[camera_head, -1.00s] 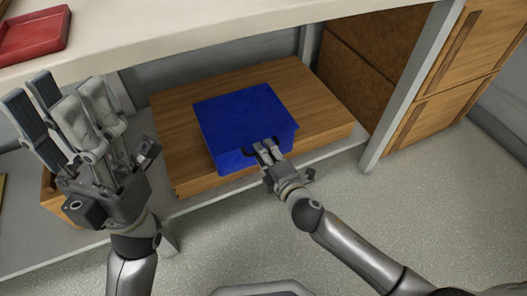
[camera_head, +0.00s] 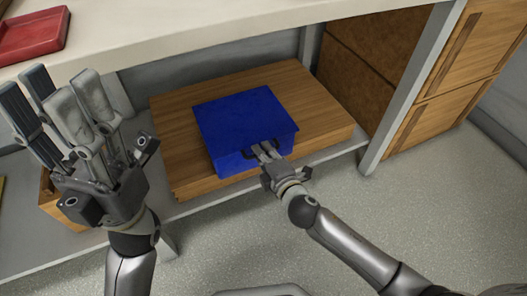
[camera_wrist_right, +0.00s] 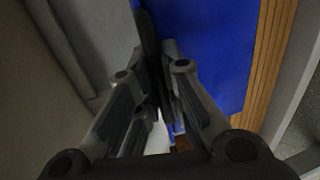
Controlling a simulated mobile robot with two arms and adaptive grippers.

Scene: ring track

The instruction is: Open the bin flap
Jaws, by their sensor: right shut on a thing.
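The blue bin (camera_head: 246,115) is a box with a flat lid, and a dark handle (camera_head: 249,154) is on its front face near the top edge. The flap appears closed; no opening shows. My right gripper (camera_head: 264,152) is at the front face, shut on the handle. In the right wrist view, the dark handle (camera_wrist_right: 149,45) runs between the fingers, beside the blue face (camera_wrist_right: 205,50). The fingers partly hide the handle. My left gripper (camera_head: 65,105) is raised to the left of the bin, fingers upward, open and empty.
The bin stands on a wooden board (camera_head: 325,128) on a low shelf (camera_head: 225,205) beneath a pale worktop (camera_head: 200,40). A metal post (camera_head: 405,90) and wooden drawers (camera_head: 455,85) stand to the right. A red tray (camera_head: 30,35) lies on the worktop. Floor at front right is clear.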

